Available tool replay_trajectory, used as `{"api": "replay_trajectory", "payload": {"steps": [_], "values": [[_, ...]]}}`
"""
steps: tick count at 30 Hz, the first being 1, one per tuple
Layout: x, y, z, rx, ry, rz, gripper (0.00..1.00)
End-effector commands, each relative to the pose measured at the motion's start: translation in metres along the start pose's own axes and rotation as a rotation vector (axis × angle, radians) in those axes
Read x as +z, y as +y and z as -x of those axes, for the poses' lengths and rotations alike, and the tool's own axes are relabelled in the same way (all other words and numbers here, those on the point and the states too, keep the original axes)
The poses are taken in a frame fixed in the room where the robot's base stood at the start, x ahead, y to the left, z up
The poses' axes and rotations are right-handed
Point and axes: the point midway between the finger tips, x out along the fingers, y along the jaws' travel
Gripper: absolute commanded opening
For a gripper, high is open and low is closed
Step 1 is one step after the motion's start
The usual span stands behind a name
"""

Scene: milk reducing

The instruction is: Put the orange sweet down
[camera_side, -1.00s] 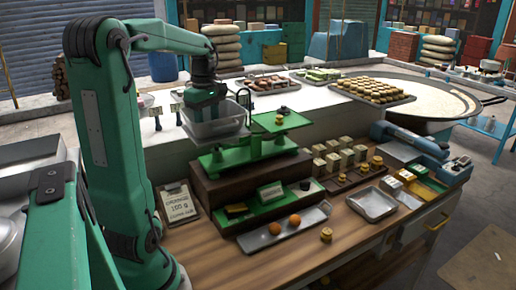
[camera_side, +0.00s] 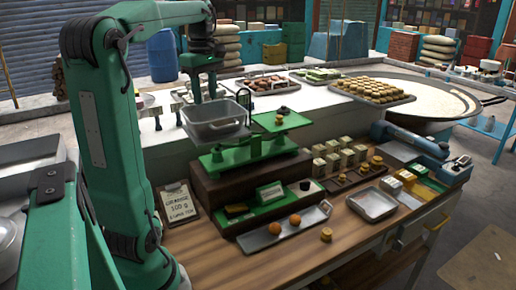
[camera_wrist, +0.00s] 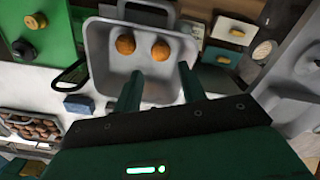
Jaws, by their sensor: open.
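Two orange sweets (camera_wrist: 126,44) (camera_wrist: 160,50) lie side by side in the grey scale pan (camera_wrist: 103,40), as the wrist view shows. The pan's wall hides them in the side view, where the pan (camera_side: 222,128) sits on the green balance scale (camera_side: 240,158). My gripper (camera_side: 204,93) is above the pan's far side. In the wrist view its two fingers (camera_wrist: 160,92) are apart with nothing between them, short of the sweets. Two more orange sweets (camera_side: 275,228) (camera_side: 295,219) lie on a steel tray (camera_side: 262,241) at the counter's front.
The scale's other plate (camera_side: 268,123) carries a small weight. A handwritten card (camera_side: 180,204) leans left of the wooden stand. The wooden counter's front is mostly clear.

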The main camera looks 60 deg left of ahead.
Motion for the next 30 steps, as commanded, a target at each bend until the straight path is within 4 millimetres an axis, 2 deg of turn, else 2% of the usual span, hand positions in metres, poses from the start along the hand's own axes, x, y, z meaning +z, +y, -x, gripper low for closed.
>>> {"api": "replay_trajectory", "payload": {"steps": [3, 10, 30], "values": [[0.000, 0.000, 0.015, 0.001, 0.001, 0.000, 0.41], [0.000, 0.000, 0.030, -0.001, 0.000, 0.000, 0.41], [0.000, 0.000, 0.033, 0.000, 0.000, -0.002, 0.41]]}}
